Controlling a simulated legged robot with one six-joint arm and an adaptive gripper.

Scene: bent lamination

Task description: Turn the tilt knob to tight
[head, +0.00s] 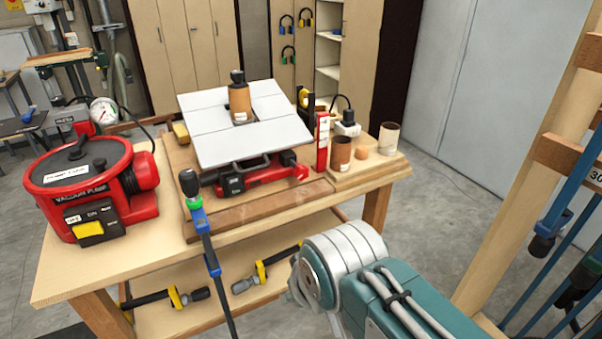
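A red machine base (262,174) with a black front handle sits on a wooden board on the workbench. It carries a square white plate (214,147), marked by thin lines and tilted. A small red knob-like part (301,172) sticks out at the base's right front; it may be the tilt knob, but no tight or loose marking is readable. A brown cylinder (240,104) with a black top stands at the plate's middle. My teal and grey arm comes in from the lower right, in front of the bench and apart from the base. My gripper cannot be made out.
A red vacuum pump (82,178) stands at the bench's left. A bar clamp (203,222) rises at the front edge, left of the base. A wooden rack (556,150) with blue bars stands far right.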

